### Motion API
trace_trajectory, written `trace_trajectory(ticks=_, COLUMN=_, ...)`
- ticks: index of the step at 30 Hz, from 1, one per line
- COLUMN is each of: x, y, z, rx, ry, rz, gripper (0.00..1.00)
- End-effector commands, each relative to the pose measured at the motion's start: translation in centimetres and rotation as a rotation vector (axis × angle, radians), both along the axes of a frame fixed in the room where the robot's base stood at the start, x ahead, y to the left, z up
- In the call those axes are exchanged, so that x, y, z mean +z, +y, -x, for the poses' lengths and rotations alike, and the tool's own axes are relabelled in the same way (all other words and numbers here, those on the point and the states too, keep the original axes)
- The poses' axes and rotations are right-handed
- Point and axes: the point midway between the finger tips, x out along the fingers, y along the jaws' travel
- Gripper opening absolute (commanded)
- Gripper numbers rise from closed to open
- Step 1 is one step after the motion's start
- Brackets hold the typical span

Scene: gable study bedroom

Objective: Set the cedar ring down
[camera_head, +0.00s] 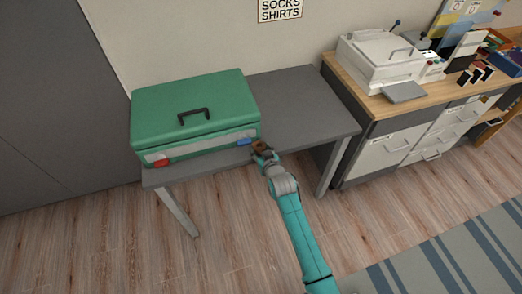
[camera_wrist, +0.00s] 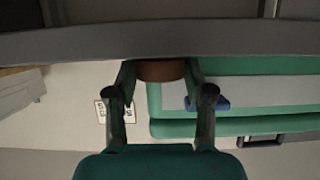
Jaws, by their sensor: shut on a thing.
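The cedar ring (camera_wrist: 160,70) is a small brown piece held between the two fingers of my gripper (camera_wrist: 160,82) in the wrist view. In the head view the ring (camera_head: 259,145) is small and dark at the tip of my gripper (camera_head: 262,151), by the front edge of the grey table (camera_head: 308,103), just right of the green case. In the wrist view the ring overlaps the table's dark edge (camera_wrist: 80,42). Part of the ring is hidden, and I cannot tell whether it touches the table.
A green case (camera_head: 215,97) with a dark handle, a red latch (camera_head: 161,163) and a blue latch (camera_head: 244,141) fills the table's left part. The table's right part is bare. A wooden-topped cabinet (camera_head: 420,100) with a white machine (camera_head: 378,58) stands at the right.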

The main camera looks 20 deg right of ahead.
Motion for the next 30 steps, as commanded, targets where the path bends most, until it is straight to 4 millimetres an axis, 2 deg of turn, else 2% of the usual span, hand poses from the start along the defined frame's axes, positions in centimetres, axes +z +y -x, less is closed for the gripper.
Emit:
trace_trajectory(ticks=5, x=-0.2, y=0.0, z=0.0, rx=0.0, ry=0.0, rz=0.0, gripper=0.29)
trace_trajectory(ticks=6, x=-0.2, y=0.0, z=0.0, rx=0.0, ry=0.0, rz=0.0, gripper=0.58)
trace_trajectory(ticks=9, x=-0.2, y=0.0, z=0.0, rx=0.0, ry=0.0, rz=0.0, gripper=0.78)
trace_trajectory(ticks=20, x=0.1, y=0.0, z=0.0, rx=0.0, ry=-0.001, rz=0.0, gripper=0.78)
trace_trajectory(ticks=26, x=0.8, y=0.0, z=2.2, rx=0.0, ry=-0.001, rz=0.0, gripper=0.78)
trace_trajectory(ticks=30, x=1.9, y=0.0, z=4.8, rx=0.0, ry=0.0, rz=0.0, gripper=0.78)
